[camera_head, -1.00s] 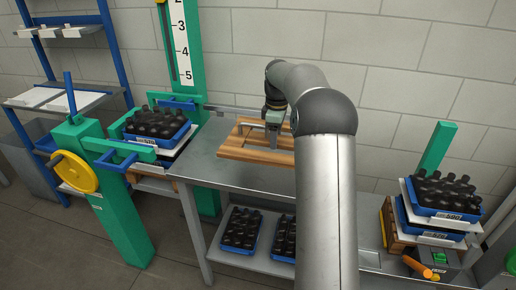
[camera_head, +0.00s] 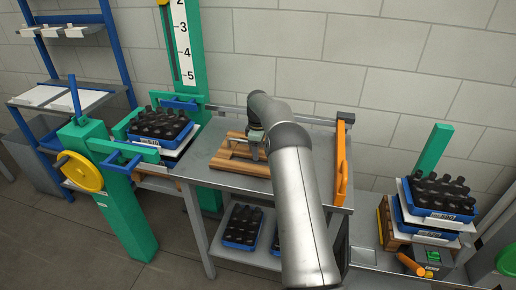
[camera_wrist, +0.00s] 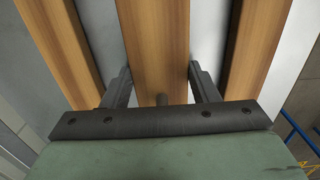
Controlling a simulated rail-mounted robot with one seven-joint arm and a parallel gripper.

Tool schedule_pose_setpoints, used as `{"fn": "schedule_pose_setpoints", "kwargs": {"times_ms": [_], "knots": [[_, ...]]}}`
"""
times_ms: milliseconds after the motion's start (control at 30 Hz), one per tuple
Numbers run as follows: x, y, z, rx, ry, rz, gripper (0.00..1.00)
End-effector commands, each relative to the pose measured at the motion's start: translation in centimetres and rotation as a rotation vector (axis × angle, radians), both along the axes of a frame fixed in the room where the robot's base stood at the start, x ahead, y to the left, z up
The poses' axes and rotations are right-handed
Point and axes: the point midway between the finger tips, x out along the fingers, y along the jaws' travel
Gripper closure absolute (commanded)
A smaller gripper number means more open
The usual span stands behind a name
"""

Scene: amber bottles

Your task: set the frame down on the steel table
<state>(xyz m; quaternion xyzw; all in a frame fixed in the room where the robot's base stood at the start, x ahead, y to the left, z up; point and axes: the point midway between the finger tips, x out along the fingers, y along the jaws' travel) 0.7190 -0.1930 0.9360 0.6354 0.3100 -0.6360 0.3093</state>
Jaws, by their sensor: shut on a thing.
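The wooden frame (camera_head: 228,164) is a light brown slatted piece at the left-middle of the steel table (camera_head: 328,182). My gripper (camera_head: 255,151) comes down on it from above and is shut on its middle bar. In the wrist view the two dark fingers (camera_wrist: 160,88) stand on either side of that middle slat, and the frame (camera_wrist: 158,40) runs away from me with a parallel slat on each side. The frame looks level and close over the tabletop; I cannot tell whether it touches. My arm hides its right end.
A blue crate of amber bottles (camera_head: 160,128) stands left of the table by the green posts. An orange upright bar (camera_head: 341,165) stands at the table's right end. More bottle crates (camera_head: 242,227) are on the lower shelf, and stacked crates (camera_head: 440,200) stand at right.

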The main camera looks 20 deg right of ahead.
Motion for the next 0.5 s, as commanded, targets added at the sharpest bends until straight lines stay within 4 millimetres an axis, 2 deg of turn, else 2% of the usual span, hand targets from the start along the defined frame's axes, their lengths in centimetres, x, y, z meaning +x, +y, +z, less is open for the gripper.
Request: {"fn": "schedule_pose_setpoints", "kwargs": {"times_ms": [367,400,467,500], "knots": [[0.04,-0.03,-0.40,-0.001,-0.003,0.000,0.83],[0.00,-0.03,-0.44,0.000,-0.001,0.000,0.37],[0.00,-0.03,-0.41,0.000,-0.001,0.000,0.24],[0.01,-0.02,-0.41,0.000,-0.001,0.000,0.24]]}}
